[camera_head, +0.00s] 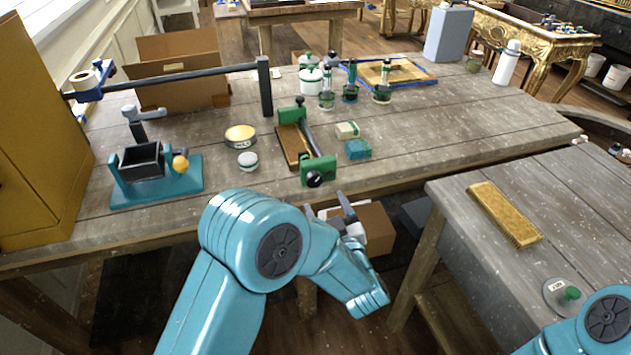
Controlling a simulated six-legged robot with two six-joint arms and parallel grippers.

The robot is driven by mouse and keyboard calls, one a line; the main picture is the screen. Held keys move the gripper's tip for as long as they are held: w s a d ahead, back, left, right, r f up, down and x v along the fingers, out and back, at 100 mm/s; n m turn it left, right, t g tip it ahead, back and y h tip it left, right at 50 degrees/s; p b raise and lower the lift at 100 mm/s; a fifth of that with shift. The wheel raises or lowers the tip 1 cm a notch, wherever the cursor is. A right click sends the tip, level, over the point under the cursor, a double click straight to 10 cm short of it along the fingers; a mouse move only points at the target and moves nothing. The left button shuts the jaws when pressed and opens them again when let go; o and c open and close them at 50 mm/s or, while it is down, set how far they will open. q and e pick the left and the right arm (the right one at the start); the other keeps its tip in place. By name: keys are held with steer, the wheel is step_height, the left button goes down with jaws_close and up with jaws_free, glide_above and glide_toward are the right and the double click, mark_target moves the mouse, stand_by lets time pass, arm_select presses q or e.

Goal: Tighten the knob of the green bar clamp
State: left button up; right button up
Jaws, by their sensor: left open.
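The green bar clamp (319,166) lies on the wooden workbench (440,125), with one green jaw at the back and one near the front edge. Its dark bar (307,138) runs between them beside a brown wooden piece (291,146). The black knob (314,180) is on the front jaw and faces me. My left gripper (327,203) is open and empty, just in front of and below the knob at the bench's front edge, apart from it. My right arm shows at the lower right; its gripper is out of view.
A teal vise-like device (155,190), a round tin (240,136) and a small jar (247,161) stand left of the clamp. A cream block (347,130) and teal block (357,149) lie right of it.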

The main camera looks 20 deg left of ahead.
mark_target(316, 182)
arm_select(q)
steer(key=p+x, duration=0.1)
steer(key=x, duration=0.6)
steer(key=shift+w+a, duration=0.2)
steer(key=c, duration=1.1)
steer(key=shift+f+m+b, duration=0.15)
steer(key=shift+m+b, duration=0.15)
steer(key=shift+m, duration=0.1)
steer(key=shift+m+b, duration=0.3)
steer(key=shift+m, duration=0.3)
steer(key=m, duration=0.2)
steer(key=shift+d+m, duration=0.1)
steer(key=shift+m, duration=0.3)
